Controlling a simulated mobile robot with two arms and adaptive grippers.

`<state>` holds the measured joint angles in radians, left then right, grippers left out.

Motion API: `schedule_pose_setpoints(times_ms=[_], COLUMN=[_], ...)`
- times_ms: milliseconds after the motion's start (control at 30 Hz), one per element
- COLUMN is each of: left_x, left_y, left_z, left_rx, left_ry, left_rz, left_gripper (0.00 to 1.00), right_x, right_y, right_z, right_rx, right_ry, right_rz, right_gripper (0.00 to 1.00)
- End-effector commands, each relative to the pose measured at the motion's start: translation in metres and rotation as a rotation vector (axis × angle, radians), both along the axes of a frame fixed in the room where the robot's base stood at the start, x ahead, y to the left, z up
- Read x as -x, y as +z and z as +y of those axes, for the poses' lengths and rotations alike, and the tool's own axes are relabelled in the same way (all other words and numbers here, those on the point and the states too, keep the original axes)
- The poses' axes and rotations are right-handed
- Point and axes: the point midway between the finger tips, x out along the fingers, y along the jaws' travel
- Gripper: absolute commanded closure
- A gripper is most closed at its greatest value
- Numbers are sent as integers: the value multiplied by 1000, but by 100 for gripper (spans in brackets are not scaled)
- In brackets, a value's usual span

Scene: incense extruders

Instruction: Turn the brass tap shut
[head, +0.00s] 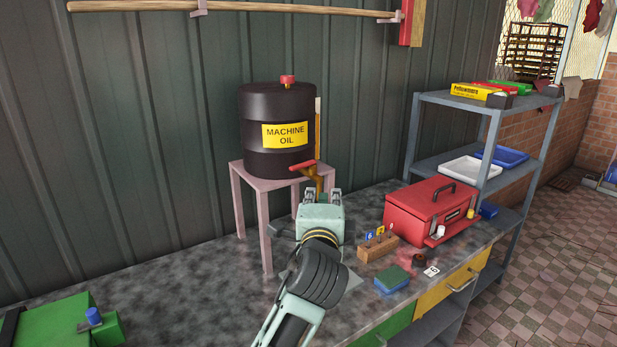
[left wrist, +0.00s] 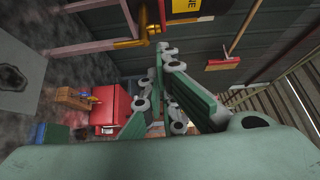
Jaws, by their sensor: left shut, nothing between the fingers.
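A brass tap (head: 314,181) with a red handle (head: 303,167) sits low on the front of a black machine oil drum (head: 262,158). The handle sticks out sideways. My left gripper (head: 322,194) is just below and in front of the tap in the head view, shut and empty. The gripper hides the lower part of the tap. In the left wrist view the tap (left wrist: 128,43) is beyond the fingertips (left wrist: 165,50), with its red handle (left wrist: 162,14) above them. I cannot tell whether the fingers touch the tap. My right gripper is not in view.
The drum stands on a pink stool (head: 264,216) on the dark workbench (head: 195,285). A red toolbox (head: 410,219), a wooden block with numbered tags (head: 377,248) and a green-blue sponge (head: 392,279) lie right of my arm. A grey shelf (head: 453,170) stands farther right.

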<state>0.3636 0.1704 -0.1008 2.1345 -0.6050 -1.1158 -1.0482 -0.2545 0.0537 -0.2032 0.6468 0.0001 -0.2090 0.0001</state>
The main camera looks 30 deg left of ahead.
Motion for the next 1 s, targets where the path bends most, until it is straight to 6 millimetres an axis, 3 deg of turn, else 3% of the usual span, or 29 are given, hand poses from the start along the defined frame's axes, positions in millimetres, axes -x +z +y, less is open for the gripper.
schedule_pose_setpoints(times_ms=[200, 333, 433, 600, 700, 1000], left_x=[-41, -64, -72, -77, -78, -79], left_y=[4, 4, 4, 2, 1, 0], left_z=[25, 37, 52, 71, 76, 78], left_rx=[-1, 0, -2, -1, -1, 0], left_ry=[4, 3, 6, 3, 2, 1], left_rz=[2, 1, 2, 1, 0, -1], left_gripper=[100, 100, 100, 100, 100, 100], right_x=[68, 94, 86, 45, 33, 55], right_y=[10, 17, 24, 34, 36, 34], right_z=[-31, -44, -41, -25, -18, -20], right_rx=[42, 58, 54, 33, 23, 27], right_ry=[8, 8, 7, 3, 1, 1], right_rz=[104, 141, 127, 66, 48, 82], right_gripper=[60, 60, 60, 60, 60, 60])
